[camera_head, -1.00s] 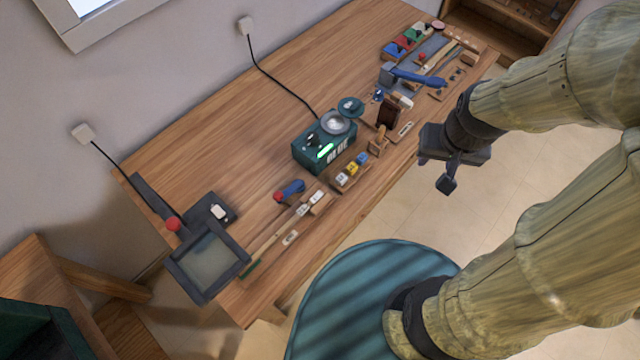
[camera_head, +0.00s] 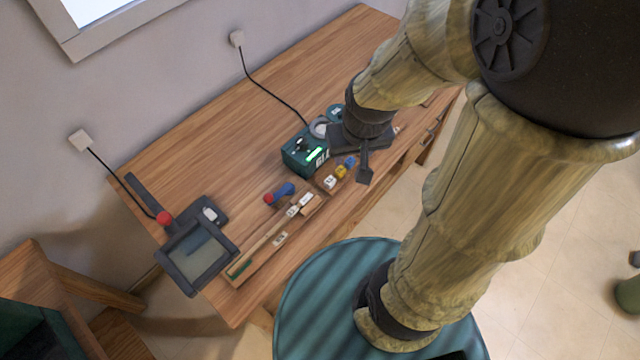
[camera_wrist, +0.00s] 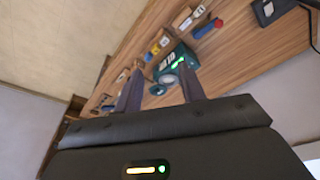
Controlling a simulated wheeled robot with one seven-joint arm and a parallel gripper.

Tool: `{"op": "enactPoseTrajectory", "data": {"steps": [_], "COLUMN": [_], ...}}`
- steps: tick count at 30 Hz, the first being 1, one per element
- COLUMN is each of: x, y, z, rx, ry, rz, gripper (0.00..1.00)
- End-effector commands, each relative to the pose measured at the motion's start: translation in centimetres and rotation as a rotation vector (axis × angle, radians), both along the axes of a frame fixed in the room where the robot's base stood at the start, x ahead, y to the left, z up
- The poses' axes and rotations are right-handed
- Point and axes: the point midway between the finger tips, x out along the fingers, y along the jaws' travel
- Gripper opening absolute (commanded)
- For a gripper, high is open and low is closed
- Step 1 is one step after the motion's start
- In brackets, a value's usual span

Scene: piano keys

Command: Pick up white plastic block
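Several small white pieces lie along the table's front, and I cannot tell which is the white plastic block. One white piece (camera_head: 306,199) sits at the right end of a wooden strip, with another white piece (camera_head: 292,211) beside it. A white-faced block (camera_head: 330,181) stands in a row with yellow and blue ones. My gripper (camera_head: 364,165) is above the table's front edge, right of these pieces. In the wrist view my gripper (camera_wrist: 160,88) has its fingers spread, with nothing held between them.
A teal device (camera_head: 304,157) with a lit green display stands close left of my gripper. A blue-and-red tool (camera_head: 284,193) lies left of it. A dark framed screen (camera_head: 197,262) sits at the table's left end. My arm hides the right end.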

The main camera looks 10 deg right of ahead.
Motion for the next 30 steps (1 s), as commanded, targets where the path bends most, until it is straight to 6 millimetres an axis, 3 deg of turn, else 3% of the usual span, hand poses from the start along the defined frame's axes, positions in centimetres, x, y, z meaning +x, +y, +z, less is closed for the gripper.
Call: {"op": "enactPoseTrajectory", "data": {"steps": [10,14,17,27,30], "x": [0.0,0.8,2.6,12.2,14.0], "y": [0.0,0.0,0.2,0.4,0.4], "z": [0.0,-1.0,-2.9,-13.2,-15.0], "rx": [0.0,-0.007,-0.022,-0.072,-0.073], "ry": [0.0,0.01,0.035,0.181,0.208], "rz": [0.0,0.027,0.089,0.488,0.574], "gripper": [0.4,0.4,0.4,0.4,0.4]}}
